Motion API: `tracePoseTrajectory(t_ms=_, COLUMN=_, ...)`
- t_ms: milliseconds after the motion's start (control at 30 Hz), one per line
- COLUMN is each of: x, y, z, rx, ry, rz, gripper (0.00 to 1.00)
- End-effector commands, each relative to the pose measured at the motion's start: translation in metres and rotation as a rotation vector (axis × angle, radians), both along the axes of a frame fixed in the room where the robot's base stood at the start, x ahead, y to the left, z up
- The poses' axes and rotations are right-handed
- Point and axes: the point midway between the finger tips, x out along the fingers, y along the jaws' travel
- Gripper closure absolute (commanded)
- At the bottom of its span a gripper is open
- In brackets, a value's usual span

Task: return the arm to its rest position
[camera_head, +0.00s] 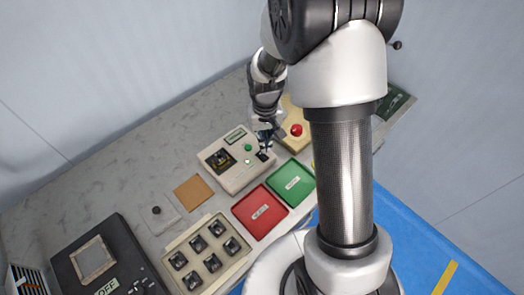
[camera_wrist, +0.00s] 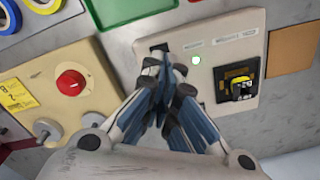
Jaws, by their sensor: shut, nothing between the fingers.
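My gripper (camera_wrist: 170,75) is shut and empty in the wrist view, its blue-grey fingers together in front of the cream tester panel. In the head view my gripper (camera_head: 264,140) is over the right part of the cream tester box (camera_head: 228,178), partly hidden by my own arm. Whether the fingertips touch the panel I cannot tell. The panel has a lit green light (camera_wrist: 196,60) and a dark recess holding a coil-like part with yellow winding (camera_wrist: 241,88).
A red knob box (camera_head: 296,130) stands close beside my gripper. A red tray (camera_head: 259,210) and a green tray (camera_head: 291,183) lie in front of the tester. A cream tray (camera_head: 184,244) holds several dark parts. A black device (camera_head: 70,262) stands at the front left.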

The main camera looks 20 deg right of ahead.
Motion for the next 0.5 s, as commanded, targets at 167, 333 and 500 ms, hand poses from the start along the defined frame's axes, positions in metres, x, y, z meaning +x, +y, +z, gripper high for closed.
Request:
tracePoseTrajectory(t_ms=167, x=0.0001, y=0.0, z=0.0096, rx=0.0, ry=0.0, rz=0.0, gripper=1.0)
tracePoseTrajectory(t_ms=333, x=0.0, y=0.0, z=0.0083, rx=0.0, ry=0.0, rz=0.0, gripper=1.0)
tracePoseTrajectory(t_ms=500, x=0.0, y=0.0, z=0.0083, rx=0.0, ry=0.0, rz=0.0, gripper=1.0)
